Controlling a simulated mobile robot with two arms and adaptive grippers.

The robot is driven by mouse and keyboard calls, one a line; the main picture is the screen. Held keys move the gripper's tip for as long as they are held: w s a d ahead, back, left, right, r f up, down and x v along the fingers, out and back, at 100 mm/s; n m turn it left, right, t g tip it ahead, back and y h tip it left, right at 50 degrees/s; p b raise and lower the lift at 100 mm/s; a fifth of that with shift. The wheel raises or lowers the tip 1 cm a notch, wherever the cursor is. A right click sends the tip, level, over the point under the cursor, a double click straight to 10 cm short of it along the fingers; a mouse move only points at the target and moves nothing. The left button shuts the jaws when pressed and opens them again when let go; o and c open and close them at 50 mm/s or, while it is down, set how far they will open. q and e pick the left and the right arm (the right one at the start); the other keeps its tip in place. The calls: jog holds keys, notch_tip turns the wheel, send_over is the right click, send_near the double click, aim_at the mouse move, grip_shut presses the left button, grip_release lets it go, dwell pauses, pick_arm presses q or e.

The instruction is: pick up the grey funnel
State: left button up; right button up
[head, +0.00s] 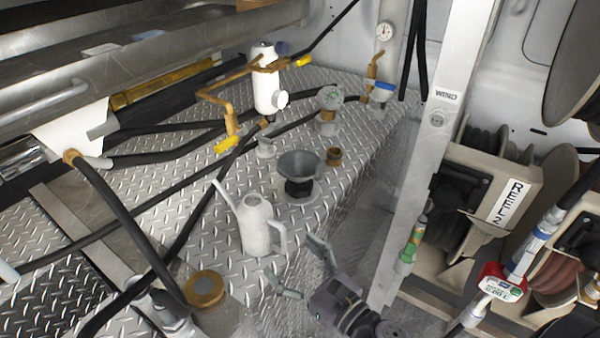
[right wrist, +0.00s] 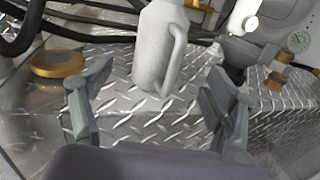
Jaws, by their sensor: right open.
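The grey funnel (head: 299,168) stands on the diamond-plate deck in the head view, its wide mouth up and a dark lower part beneath. A white oil can (head: 257,224) with a spout and handle stands in front of it to the left. My right gripper (head: 300,268) is open and empty, low in the head view, nearer than the can and apart from the funnel. In the right wrist view the open fingers (right wrist: 158,105) spread below the oil can (right wrist: 160,45). The funnel (right wrist: 238,54) is only partly seen there, behind and right of the can. My left gripper is not visible.
A brass cap (head: 204,288) lies at the deck's near left. Black hoses cross on the left. A metal post (head: 425,150) and reels rise on the right.

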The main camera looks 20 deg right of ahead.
aim_at(323, 169)
jog(key=shift+c, duration=0.5)
